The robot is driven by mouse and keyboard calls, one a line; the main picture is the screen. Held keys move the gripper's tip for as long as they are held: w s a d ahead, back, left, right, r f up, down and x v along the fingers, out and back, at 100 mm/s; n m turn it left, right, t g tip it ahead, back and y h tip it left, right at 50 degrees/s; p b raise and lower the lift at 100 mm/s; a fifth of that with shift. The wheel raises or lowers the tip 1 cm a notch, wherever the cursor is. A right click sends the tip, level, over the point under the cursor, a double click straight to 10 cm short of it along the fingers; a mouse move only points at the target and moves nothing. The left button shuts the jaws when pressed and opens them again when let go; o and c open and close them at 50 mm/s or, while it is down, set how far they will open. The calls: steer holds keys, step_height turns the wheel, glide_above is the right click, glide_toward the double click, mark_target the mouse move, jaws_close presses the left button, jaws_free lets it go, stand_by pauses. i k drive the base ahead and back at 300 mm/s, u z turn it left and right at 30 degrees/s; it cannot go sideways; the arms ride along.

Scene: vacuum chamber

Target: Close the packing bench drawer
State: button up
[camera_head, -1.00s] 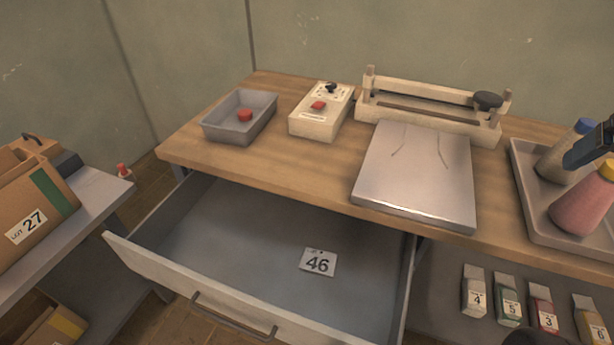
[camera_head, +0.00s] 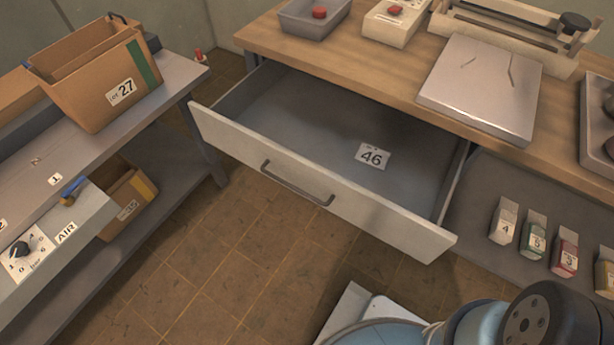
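The packing bench drawer (camera_head: 310,176) stands pulled out from under the wooden bench top (camera_head: 350,58). Its front panel is pale, with a dark bar handle (camera_head: 297,184) across the middle. My gripper is not in view. Part of my own arm, blue and dark, shows at the bottom right, apart from the drawer front.
On the bench are a grey tray with a red item (camera_head: 319,12), a control box (camera_head: 397,20) and a metal plate sealer (camera_head: 482,86). A left bench bears a carton (camera_head: 95,75). Tiled floor (camera_head: 235,260) before the drawer is clear.

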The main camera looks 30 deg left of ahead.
mark_target(303, 132)
steer(key=u, duration=0.3)
steer(key=i, duration=0.1)
steer(key=u, duration=2.7)
steer(key=k, duration=0.95)
steer(key=z, duration=0.7)
steer(key=i, duration=0.9)
steer(key=z, duration=0.05)
